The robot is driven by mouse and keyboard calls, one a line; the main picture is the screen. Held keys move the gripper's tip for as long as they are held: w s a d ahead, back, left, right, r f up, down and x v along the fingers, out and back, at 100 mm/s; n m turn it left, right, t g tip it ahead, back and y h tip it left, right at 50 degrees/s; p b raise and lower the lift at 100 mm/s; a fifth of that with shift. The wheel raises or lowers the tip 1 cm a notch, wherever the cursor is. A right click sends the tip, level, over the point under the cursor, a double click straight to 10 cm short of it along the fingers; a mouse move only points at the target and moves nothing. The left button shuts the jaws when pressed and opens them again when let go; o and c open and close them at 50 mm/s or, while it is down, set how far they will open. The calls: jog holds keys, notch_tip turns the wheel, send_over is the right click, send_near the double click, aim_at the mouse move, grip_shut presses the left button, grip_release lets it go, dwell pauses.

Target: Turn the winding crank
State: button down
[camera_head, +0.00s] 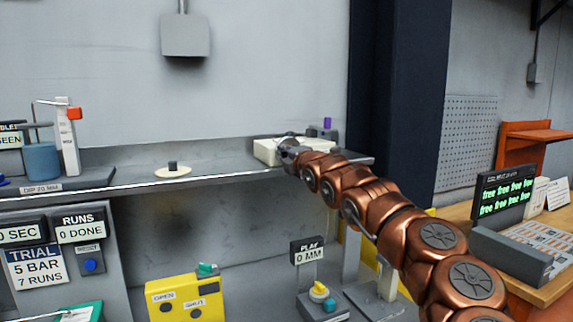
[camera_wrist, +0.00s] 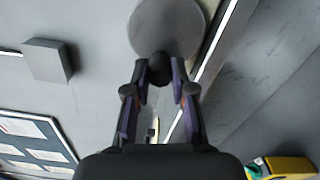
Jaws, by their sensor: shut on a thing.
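In the wrist view a round grey disc (camera_wrist: 165,22) carries a dark knob (camera_wrist: 160,68), which looks like the winding crank and its handle. My gripper (camera_wrist: 160,75) is shut on the dark knob, with one purple-and-black finger on each side. In the head view my copper arm reaches in from the lower right. My gripper (camera_head: 285,152) is small there, at the pale block (camera_head: 267,152) on the grey shelf. The arm and gripper hide much of the crank and part of the block.
A pale disc with a dark stub (camera_head: 173,172) sits on the shelf (camera_head: 215,172) to the left. A yellow box (camera_head: 185,298) and a "PLAY 0 MM" display (camera_head: 308,250) stand below. A desk with a green-lettered screen (camera_head: 507,193) is right. The shelf between pale disc and block is clear.

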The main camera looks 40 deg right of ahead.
jog(key=shift+s+d+r+m+b, duration=0.15)
jog(key=shift+r+m+b, duration=0.15)
jog(key=shift+m+b, duration=0.8)
jog(key=shift+w+d+r+m+b, duration=0.1)
jog(key=shift+r+m+b, duration=0.35)
jog(key=shift+m, duration=1.25)
jog(key=shift+s+d+r+m+b, duration=0.15)
jog(key=shift+m+b, duration=0.75)
jog(key=shift+m, duration=0.5)
jog(key=c, duration=1)
grip_release()
jog(key=shift+v, duration=6)
jog(key=shift+w, duration=0.1)
